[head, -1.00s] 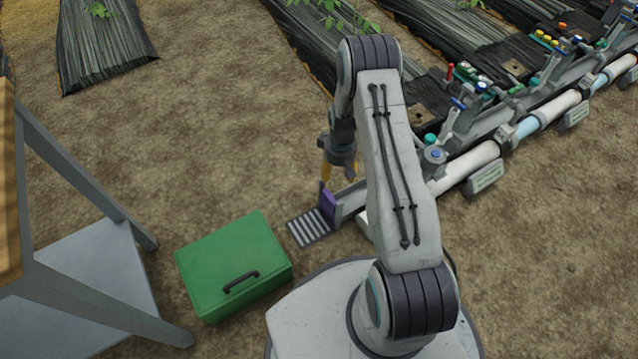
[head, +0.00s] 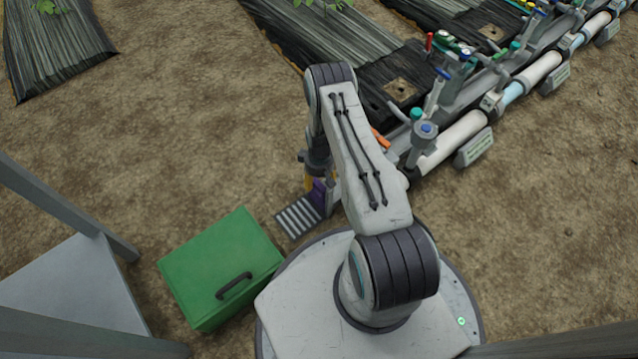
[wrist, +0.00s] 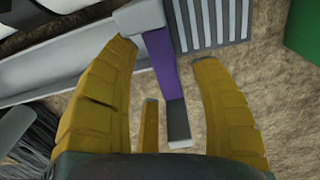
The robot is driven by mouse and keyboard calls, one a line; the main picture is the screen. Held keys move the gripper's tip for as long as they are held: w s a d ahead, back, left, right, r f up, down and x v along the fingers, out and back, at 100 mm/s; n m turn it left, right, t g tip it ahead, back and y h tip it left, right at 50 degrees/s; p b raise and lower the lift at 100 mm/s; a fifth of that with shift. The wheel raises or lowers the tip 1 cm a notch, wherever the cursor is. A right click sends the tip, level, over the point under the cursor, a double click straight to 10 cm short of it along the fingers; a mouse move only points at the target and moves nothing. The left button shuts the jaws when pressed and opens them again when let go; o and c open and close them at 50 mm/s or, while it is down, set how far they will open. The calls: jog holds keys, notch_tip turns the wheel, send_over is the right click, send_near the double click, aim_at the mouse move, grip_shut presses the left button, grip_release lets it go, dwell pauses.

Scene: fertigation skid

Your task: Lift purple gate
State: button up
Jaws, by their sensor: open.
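The purple gate (wrist: 158,62) is a narrow upright plate at the end of a grey channel (wrist: 70,65). In the wrist view it lies between the yellow fingers of my gripper (wrist: 165,75), with a grey-black end piece (wrist: 178,122) on it. My gripper is open, and its fingers stand apart on both sides of the gate. I cannot tell whether either finger touches it. In the head view the purple gate (head: 319,191) shows just beside my gripper (head: 308,184), which my arm partly hides.
A slatted grate (head: 298,217) lies on the soil by the channel's end. A green box (head: 222,268) with a black handle stands left of my base. White pipes and valves (head: 425,130) run to the upper right. Grey table legs (head: 65,210) stand at the left.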

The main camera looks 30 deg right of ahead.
jog(key=shift+f, duration=0.7)
